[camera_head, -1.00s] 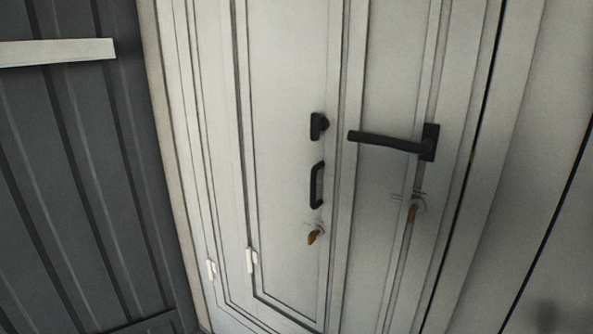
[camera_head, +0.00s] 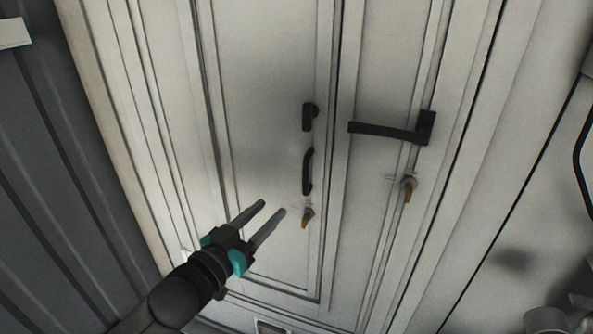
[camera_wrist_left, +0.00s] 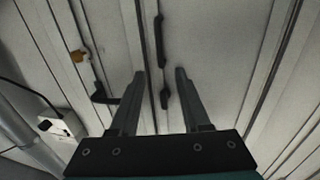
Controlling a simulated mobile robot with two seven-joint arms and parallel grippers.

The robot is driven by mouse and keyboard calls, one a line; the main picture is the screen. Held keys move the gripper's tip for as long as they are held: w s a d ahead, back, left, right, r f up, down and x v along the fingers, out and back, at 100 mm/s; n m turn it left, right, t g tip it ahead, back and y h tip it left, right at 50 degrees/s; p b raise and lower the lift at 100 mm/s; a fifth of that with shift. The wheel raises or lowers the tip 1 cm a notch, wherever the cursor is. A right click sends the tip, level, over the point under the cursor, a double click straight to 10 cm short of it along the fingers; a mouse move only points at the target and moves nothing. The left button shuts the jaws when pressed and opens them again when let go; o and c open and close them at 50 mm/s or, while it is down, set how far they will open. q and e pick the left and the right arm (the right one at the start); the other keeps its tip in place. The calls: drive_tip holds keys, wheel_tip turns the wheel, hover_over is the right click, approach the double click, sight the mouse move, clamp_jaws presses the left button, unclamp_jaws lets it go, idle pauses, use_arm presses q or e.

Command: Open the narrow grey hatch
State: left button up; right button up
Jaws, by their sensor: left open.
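The narrow grey hatch (camera_head: 380,75) is the right-hand of two pale grey panels and looks closed. It carries a long dark lever handle (camera_head: 388,132), roughly level, with a brownish key or knob (camera_head: 408,189) below it. In the left wrist view the lever (camera_wrist_left: 104,96) shows left of the fingers, with the key (camera_wrist_left: 80,56) above it. My left gripper (camera_head: 273,207) is open and empty, in front of the wider left panel, lower left of the lever and apart from it. Its fingers also show in the left wrist view (camera_wrist_left: 160,73). My right gripper is out of view.
The wider left panel (camera_head: 260,60) has a small black latch (camera_head: 308,117), a black pull handle (camera_head: 308,171) and a brownish key (camera_head: 307,217) close to my left fingertips. A dark ribbed wall (camera_head: 50,190) stands at left. Grey equipment (camera_head: 548,320) sits at lower right.

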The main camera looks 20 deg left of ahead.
sight(304, 177)
use_arm(q)
drive_tip(key=x, duration=1.5)
drive_tip(key=shift+d+f, duration=0.1)
drive_tip(key=shift+d, duration=0.05)
clamp_jaws()
idle(1.2)
